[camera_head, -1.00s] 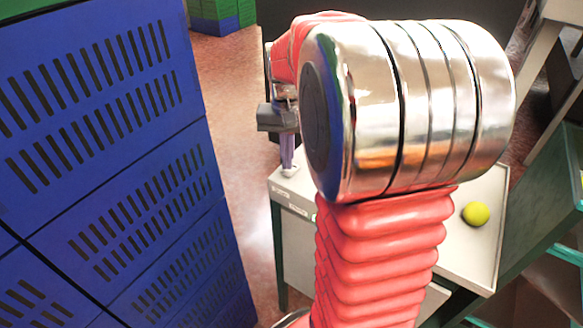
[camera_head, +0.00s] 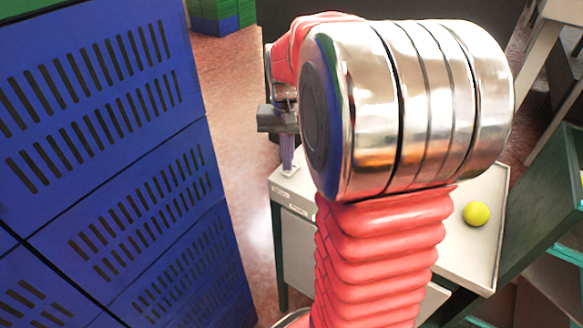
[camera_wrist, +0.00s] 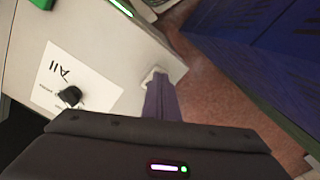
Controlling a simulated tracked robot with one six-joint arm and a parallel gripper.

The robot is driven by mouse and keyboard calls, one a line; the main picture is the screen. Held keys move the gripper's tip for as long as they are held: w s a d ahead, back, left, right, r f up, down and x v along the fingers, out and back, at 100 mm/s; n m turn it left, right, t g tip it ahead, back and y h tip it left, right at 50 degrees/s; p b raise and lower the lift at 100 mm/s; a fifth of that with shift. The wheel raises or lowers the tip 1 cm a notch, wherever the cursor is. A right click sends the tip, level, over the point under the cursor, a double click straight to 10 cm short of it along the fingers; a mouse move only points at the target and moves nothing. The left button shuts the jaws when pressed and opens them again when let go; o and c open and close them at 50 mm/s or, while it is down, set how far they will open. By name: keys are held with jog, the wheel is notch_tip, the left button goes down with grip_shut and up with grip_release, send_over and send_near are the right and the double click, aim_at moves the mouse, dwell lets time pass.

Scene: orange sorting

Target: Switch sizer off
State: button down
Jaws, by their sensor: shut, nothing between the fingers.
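The sizer's switch is not clearly identifiable. In the head view my gripper (camera_head: 288,168) is over the left corner of the white-topped table (camera_head: 468,262). My arm hides much of that table.
Blue slatted crates (camera_head: 120,150) stand stacked close at the left. A green-framed rack (camera_head: 545,220) stands at the far right. Bare reddish floor (camera_head: 235,120) lies between crates and table.

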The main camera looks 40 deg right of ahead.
jog(key=shift+f, duration=0.6)
dwell(0.6)
notch_tip(320, 180, up, 7)
dwell(1.1)
dwell(0.5)
